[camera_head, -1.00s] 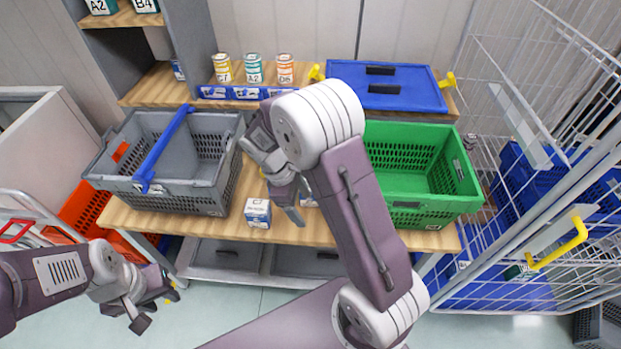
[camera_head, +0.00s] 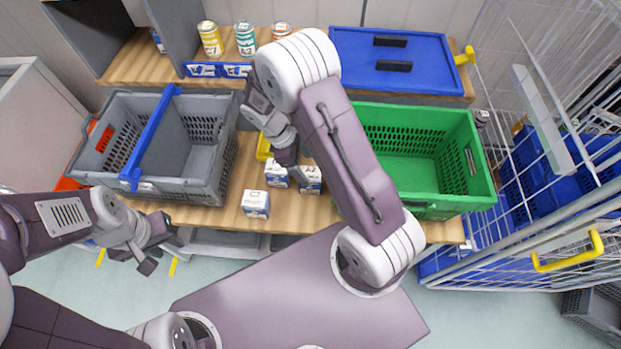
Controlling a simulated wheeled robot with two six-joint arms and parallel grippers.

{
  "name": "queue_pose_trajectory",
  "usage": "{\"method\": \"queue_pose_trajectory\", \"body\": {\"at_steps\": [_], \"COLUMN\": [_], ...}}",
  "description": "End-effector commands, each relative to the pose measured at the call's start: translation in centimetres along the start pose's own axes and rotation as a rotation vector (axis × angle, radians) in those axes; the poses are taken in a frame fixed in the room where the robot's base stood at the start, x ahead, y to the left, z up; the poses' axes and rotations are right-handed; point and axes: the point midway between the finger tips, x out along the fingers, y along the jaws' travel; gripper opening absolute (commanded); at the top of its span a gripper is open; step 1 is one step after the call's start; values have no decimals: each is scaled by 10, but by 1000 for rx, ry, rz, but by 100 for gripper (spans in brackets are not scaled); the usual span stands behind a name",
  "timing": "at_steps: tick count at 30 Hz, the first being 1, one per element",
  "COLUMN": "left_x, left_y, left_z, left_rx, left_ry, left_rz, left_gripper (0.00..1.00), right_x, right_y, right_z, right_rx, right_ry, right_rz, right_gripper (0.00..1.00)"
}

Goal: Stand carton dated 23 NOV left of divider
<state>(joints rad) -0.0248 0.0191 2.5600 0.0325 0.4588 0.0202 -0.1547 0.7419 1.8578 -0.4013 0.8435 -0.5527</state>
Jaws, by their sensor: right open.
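Three small white-and-blue cartons stand on the wooden table: one at the front (camera_head: 256,204), one behind it (camera_head: 277,174), one to the right (camera_head: 311,180), partly hidden by my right arm. Their dates are too small to read. The grey tote (camera_head: 205,185) stands left of them, with a blue divider (camera_head: 152,138) running front to back; both sides look empty. My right gripper (camera_head: 288,156) is open, empty, above the table near the rear carton. My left gripper (camera_head: 155,250) looks open and empty, low in front of the grey tote.
A green tote (camera_head: 440,205) stands right of my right arm. Behind are cans (camera_head: 245,40) on a shelf and a blue lidded box (camera_head: 390,65). A wire cage trolley (camera_head: 550,160) stands at the right. Bare table lies around the front carton.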

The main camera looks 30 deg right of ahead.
Motion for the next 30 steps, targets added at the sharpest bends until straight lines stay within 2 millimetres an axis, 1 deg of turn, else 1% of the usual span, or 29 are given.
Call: {"method": "queue_pose_trajectory", "body": {"at_steps": [6, 9, 16, 17, 18, 20, 21, 23, 24, 25, 30], "left_x": [0, 1, 0, 0, 0, 0, 0, 0, 0, 0, 0], "left_y": [0, 0, 0, 0, 0, 0, 0, 0, 0, 0, 0], "left_z": [0, 0, 0, 0, 0, 0, 0, 0, 0, 0, 0], "left_rx": [0, 0, 0, 0, 0, 0, 0, 0, 0, 0, 0], "left_ry": [0, 0, 0, 0, 0, 0, 0, 0, 0, 0, 0], "left_rz": [0, 0, 0, 0, 0, 0, 0, 0, 0, 0, 0], "left_gripper": [36, 36, 36, 36, 36, 36, 36, 36, 36, 36, 36], "right_x": [38, 49, 51, 51, 51, 51, 51, 51, 50, 50, 50], "right_y": [-2, -2, -2, -2, -2, -2, -2, -2, -2, -2, -2], "right_z": [0, 0, 0, 0, 0, 0, -1, 0, 0, 0, 0], "right_rx": [-1, -1, 0, 0, 0, 0, 0, 0, 0, 0, 0], "right_ry": [-4, -2, -1, -1, -1, -1, -1, -1, -1, -1, -1], "right_rz": [-5, -4, -2, -2, -2, -2, -2, -2, -2, -2, -1], "right_gripper": [75, 75, 75, 70, 59, 42, 31, 14, 3, 0, 0]}}
